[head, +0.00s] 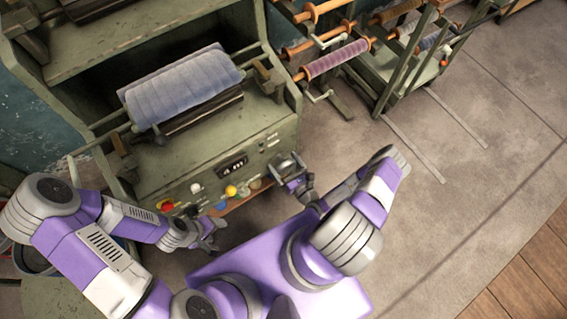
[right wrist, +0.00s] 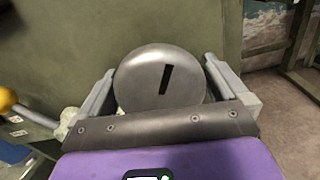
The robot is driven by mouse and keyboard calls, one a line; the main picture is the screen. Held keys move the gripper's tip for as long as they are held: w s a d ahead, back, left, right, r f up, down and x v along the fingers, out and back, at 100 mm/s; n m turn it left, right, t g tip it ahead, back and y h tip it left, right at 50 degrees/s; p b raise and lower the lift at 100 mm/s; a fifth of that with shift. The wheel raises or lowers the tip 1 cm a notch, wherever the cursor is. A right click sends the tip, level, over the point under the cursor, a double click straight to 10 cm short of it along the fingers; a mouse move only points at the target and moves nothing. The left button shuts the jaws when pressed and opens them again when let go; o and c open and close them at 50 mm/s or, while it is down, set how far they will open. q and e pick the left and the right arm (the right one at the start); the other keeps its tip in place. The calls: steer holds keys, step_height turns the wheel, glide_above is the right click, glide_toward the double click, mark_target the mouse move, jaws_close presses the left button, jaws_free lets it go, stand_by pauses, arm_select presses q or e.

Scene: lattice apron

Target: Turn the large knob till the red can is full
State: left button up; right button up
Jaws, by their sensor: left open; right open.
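The large knob (right wrist: 160,80) is a round grey metal disc with a dark, slightly tilted slot mark, seen face-on in the right wrist view. My right gripper (right wrist: 170,85) is open, with one finger on each side of the knob; I cannot tell whether they touch it. In the head view my right gripper (head: 296,178) is at the right end of the machine's front panel, and the knob (head: 284,166) is partly hidden by it. My left gripper (head: 213,230) is open and empty in front of the panel. I cannot make out a red can.
The green machine (head: 225,140) carries a grey-blue cloth roll (head: 185,83). Its front has a small display (head: 232,167), a yellow knob (head: 230,191) and a red button (head: 166,205). A rack of rollers (head: 400,60) stands back right. Floor to the right is clear.

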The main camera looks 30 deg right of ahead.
steer(key=shift+w, duration=0.35)
steer(key=c, duration=0.8)
